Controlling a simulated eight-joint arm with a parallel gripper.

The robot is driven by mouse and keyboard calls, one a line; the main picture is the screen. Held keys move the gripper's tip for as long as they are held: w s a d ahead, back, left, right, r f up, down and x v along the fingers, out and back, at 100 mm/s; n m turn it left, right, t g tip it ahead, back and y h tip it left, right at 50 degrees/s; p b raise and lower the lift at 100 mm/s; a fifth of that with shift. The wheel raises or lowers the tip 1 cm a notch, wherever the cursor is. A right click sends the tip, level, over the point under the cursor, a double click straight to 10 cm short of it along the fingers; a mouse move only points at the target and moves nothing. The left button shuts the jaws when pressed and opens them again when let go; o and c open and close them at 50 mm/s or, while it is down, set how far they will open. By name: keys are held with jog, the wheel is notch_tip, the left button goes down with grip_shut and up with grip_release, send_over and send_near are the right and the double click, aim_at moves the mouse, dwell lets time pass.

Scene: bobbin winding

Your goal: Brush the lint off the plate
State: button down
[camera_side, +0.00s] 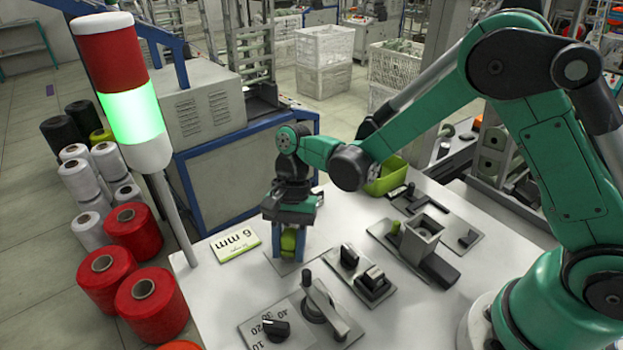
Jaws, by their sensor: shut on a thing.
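My gripper (288,250) points down near the far left part of the white table. It is shut on a small yellow-green object (289,240), which looks like the brush; its lower end is hard to make out. Under it lies a thin grey plate (283,266), partly hidden by the gripper. The held object is at or just above the plate; I cannot tell if they touch. Lint is too small to make out.
A "6 mm" card (235,244) lies left of my gripper. In front are a dial plate with a lever (318,300) and a black switch block (373,284). A square grey holder (424,235) and a green bin (386,177) stand right. A signal tower (125,90) rises at left.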

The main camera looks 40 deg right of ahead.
aim_at(315, 248)
jog(key=shift+a, duration=0.85)
jog(key=shift+s+d, duration=0.15)
jog(key=shift+d, duration=1.6)
jog(key=shift+s+d, duration=0.1)
jog(key=shift+d, duration=1.65)
notch_tip(315, 248, up, 8)
jog(key=shift+r, duration=0.15)
jog(key=shift+a, duration=0.1)
